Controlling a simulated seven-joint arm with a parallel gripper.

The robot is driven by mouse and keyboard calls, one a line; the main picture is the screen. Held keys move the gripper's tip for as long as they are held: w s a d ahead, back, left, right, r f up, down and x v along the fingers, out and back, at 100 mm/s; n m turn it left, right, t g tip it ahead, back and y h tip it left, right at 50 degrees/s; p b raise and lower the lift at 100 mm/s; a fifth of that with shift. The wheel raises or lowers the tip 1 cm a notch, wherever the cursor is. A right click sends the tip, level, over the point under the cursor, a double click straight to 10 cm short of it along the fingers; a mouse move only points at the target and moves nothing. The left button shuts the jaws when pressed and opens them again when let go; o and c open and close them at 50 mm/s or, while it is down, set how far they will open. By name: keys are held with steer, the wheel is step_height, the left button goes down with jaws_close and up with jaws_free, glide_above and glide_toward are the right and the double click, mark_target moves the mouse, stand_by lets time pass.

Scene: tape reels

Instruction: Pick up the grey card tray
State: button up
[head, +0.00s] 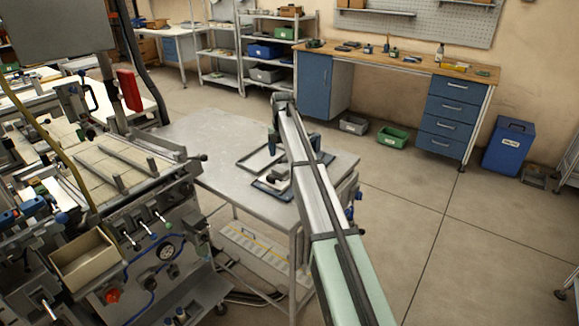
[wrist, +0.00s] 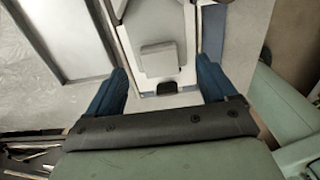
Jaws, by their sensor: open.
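My gripper (wrist: 160,78) is open, with one blue finger on each side of a pale grey piece (wrist: 159,57) that has a raised pad and a small black tab. The fingers do not visibly close on it. This piece lies over a blue-edged tray (wrist: 211,32). In the head view, my gripper (head: 274,141) is low over the metal table, partly hidden by my arm. The nearer dark-rimmed tray (head: 260,188) and the farther one (head: 243,164) lie there. I cannot tell surely which is the card tray.
The metal table (head: 200,130) is clear on its left side. A machine with levers and a red part (head: 129,90) stands close to its left. A workbench (head: 400,62), a green bin (head: 393,138) and a blue bin (head: 508,148) stand farther back.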

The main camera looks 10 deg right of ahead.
mark_target(283, 165)
steer(key=shift+w+f, duration=0.1)
steer(key=shift+f, duration=2.75)
steer(key=c, duration=1.3)
steer(key=shift+o, duration=0.2)
